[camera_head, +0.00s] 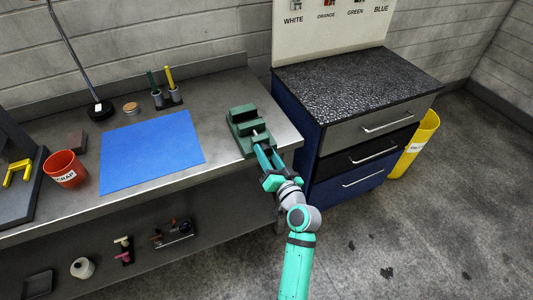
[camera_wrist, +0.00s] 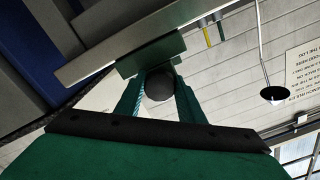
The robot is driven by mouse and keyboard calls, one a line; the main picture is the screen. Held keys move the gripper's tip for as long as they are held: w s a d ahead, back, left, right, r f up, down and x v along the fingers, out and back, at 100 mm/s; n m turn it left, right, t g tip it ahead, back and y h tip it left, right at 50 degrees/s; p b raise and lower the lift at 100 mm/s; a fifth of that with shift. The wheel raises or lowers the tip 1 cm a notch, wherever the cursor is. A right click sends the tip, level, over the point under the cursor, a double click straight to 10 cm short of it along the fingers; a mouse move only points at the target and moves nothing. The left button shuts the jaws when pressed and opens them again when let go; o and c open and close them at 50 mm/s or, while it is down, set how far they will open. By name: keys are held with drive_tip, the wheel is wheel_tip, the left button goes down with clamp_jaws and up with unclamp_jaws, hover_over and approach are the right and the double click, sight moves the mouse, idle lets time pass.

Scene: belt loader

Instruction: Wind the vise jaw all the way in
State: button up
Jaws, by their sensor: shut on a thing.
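The green vise (camera_head: 243,119) sits at the right end of the metal workbench. A gap shows between its jaws from above, but its exact width is hard to tell. My gripper (camera_head: 263,154) reaches the vise's near side, where its screw and handle are. In the wrist view, my gripper (camera_wrist: 159,92) is shut on a dark round knob (camera_wrist: 159,83), which looks like the end of the vise handle. Part of the green vise body (camera_wrist: 150,54) shows just beyond the knob. The rest of the handle is hidden by the fingers and knob.
A blue mat (camera_head: 152,150) lies left of the vise. A red scrap cup (camera_head: 65,169) and pen holders (camera_head: 166,97) stand on the workbench (camera_head: 210,92). A drawer cabinet (camera_head: 313,135) stands close on the right, with a yellow bin (camera_head: 416,146) beyond it.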

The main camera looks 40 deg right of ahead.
drive_tip(key=m, duration=0.4)
drive_tip(key=shift+s, duration=0.1)
drive_tip(key=shift+m, duration=2.1)
drive_tip(key=shift+d, duration=0.1)
drive_tip(key=o, duration=1)
drive_tip(key=shift+o, duration=0.2)
drive_tip(key=shift+s, duration=0.1)
drive_tip(key=v, duration=1)
drive_tip(key=shift+s+a, duration=0.25)
drive_tip(key=shift+s, duration=0.05)
